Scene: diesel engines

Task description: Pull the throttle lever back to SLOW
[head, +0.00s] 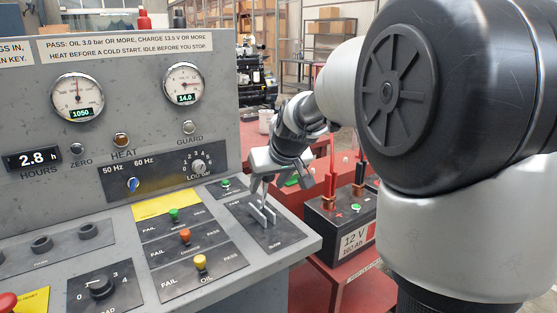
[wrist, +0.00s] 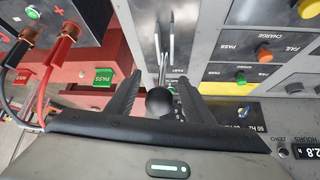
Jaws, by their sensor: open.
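The throttle lever's plate (head: 285,236) is at the right end of the sloping grey console in the head view, with two pale metal rails standing along its slot. The lever's black ball knob (wrist: 160,102) shows in the wrist view between my fingers, with gaps visible on both sides. My gripper (head: 263,187) is over the far part of the plate and hides the knob in the head view. In the wrist view my gripper (wrist: 159,80) is open, one black finger on each side of the knob. Whether a finger touches the lever cannot be told.
Left of the plate are panels with a green knob (head: 174,214), an orange knob (head: 185,235) and a yellow knob (head: 200,261). The gauge panel (head: 120,140) rises behind.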

